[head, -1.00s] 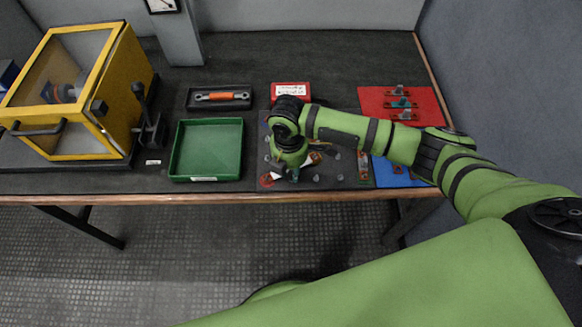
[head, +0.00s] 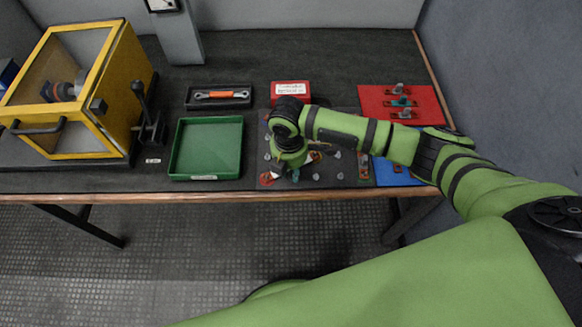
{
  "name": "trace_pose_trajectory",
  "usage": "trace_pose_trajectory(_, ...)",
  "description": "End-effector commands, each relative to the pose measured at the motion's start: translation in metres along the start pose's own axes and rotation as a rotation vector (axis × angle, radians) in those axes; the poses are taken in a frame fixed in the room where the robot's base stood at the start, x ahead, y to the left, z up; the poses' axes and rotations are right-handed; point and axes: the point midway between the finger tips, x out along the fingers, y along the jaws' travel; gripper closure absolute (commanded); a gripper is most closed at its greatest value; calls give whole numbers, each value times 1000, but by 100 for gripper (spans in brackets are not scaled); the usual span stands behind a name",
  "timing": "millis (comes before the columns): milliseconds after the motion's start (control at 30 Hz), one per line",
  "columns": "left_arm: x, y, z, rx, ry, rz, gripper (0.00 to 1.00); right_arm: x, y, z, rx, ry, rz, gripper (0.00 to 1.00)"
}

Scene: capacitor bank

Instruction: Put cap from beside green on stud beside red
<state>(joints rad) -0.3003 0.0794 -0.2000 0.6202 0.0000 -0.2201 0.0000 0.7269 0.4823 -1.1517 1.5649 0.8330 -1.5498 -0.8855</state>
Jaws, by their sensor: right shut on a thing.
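My right gripper (head: 290,174) points down over the front part of a dark board (head: 330,178) with several small pale grey studs or caps. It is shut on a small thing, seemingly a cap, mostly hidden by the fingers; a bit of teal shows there. A round red mark (head: 267,179) lies on the board just left of the fingertips. A pale stud or cap (head: 315,176) stands right of them. I cannot tell whether the held cap touches a stud. My wrist and forearm hide the board's middle and back. My left gripper is out of view.
A green tray (head: 206,178) is left of the board. Behind are a black tray with an orange-handled wrench (head: 222,94) and a red box (head: 291,88). A red mat (head: 372,99) and blue mat (head: 384,176) lie right. A yellow-framed case (head: 128,92) stands far left.

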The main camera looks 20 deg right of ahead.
Motion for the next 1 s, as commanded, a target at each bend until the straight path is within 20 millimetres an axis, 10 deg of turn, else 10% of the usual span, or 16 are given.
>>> trace_pose_trajectory(100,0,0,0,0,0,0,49,0,0,0,0,0,0,94)
trace_pose_trajectory(133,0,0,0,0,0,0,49,0,0,0,0,0,0,68)
trace_pose_trajectory(200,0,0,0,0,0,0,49,0,0,0,0,0,0,48)
trace_pose_trajectory(633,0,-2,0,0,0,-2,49,-8,1,0,1,1,3,48)
trace_pose_trajectory(1000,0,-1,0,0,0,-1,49,-82,1,0,0,1,4,48)
